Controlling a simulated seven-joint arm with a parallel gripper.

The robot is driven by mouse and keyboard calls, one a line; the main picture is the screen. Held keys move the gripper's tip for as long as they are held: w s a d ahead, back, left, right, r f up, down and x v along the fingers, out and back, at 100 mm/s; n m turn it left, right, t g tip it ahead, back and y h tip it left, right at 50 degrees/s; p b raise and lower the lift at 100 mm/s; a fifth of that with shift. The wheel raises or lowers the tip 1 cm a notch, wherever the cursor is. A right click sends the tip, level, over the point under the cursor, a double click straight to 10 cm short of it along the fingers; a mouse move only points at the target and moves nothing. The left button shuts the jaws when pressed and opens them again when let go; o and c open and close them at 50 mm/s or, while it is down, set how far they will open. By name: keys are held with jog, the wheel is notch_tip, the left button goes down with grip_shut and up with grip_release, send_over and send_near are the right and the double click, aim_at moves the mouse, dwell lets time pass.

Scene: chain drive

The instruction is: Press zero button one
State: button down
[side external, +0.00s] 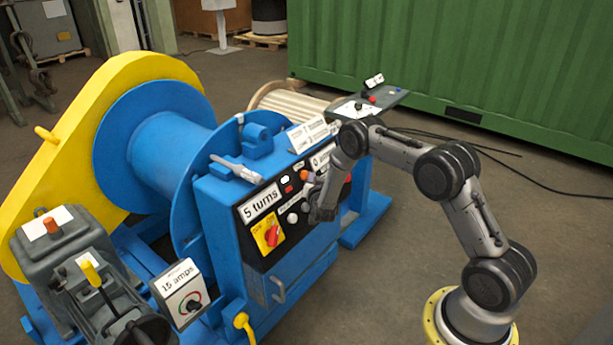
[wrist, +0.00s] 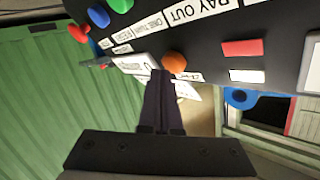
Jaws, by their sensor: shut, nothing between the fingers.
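The black control panel (side external: 262,220) is on the front of the blue winch housing. It carries labels, coloured buttons and small lamps. In the wrist view, an orange round button (wrist: 174,62) stands out from the panel (wrist: 205,45), with a partly hidden label beside it. The orange button also shows in the side view (side external: 303,175). My gripper (wrist: 162,76) is shut and empty, its tips close to the orange button; contact cannot be told. In the side view, my gripper (side external: 311,181) is in front of the panel and hides part of it. I cannot read which button is zero button one.
A red lamp (wrist: 243,47) and a white lamp (wrist: 247,76) sit right of the orange button. Green (wrist: 121,5) and blue (wrist: 98,17) buttons are at upper left. A green container (side external: 470,60) stands behind.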

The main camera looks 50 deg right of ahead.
jog(key=shift+w+f, duration=0.2)
jog(key=shift+w, duration=0.3)
dwell(0.5)
jog(key=shift+s, duration=0.15)
dwell(0.7)
jog(key=shift+s+r, duration=0.4)
jog(key=shift+s, duration=0.35)
jog(key=shift+s+r, duration=0.35)
jog(key=shift+s, duration=0.4)
jog(key=shift+s+r, duration=0.4)
jog(key=shift+s, duration=0.3)
jog(key=shift+s+r, duration=0.35)
jog(key=shift+s, duration=0.4)
